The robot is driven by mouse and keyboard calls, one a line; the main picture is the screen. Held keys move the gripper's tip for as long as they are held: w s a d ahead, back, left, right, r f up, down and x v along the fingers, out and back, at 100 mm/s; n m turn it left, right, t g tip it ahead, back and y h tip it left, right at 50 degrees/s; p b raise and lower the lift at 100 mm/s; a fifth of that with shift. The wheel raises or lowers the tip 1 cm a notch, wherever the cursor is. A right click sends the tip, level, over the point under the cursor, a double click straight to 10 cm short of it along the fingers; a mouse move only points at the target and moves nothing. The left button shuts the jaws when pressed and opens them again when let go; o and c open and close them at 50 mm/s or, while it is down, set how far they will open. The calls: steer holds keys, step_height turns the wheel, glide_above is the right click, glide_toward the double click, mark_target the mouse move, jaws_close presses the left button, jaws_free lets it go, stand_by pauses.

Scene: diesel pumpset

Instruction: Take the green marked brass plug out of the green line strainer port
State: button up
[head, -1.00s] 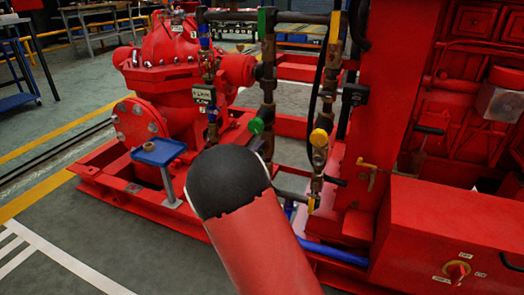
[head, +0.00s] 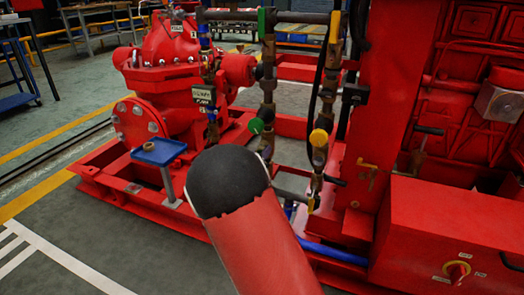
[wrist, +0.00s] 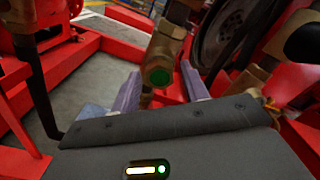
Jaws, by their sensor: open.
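The green marked brass plug (head: 256,126) sits in the lower end of the green line strainer (head: 267,110), on the pipework right of the red pump. In the wrist view the plug shows its round green face (wrist: 159,77) in the brass strainer body, near the picture's middle. My gripper (wrist: 160,88) is open and empty. Its two grey-purple fingers lie to the left and right of the plug in that view, seemingly lower than its face; I cannot tell whether they touch it. In the head view my arm hides the gripper.
A yellow marked plug (head: 318,138) sits on the neighbouring line to the right. A small blue tray (head: 158,151) on a post stands at left, with a small brass piece on it. Red frame rails, pipes and a red control box (head: 450,225) surround the arm.

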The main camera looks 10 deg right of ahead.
steer(key=shift+m, duration=0.6)
steer(key=shift+b, duration=0.85)
steer(key=shift+c, duration=0.3)
jaws_close()
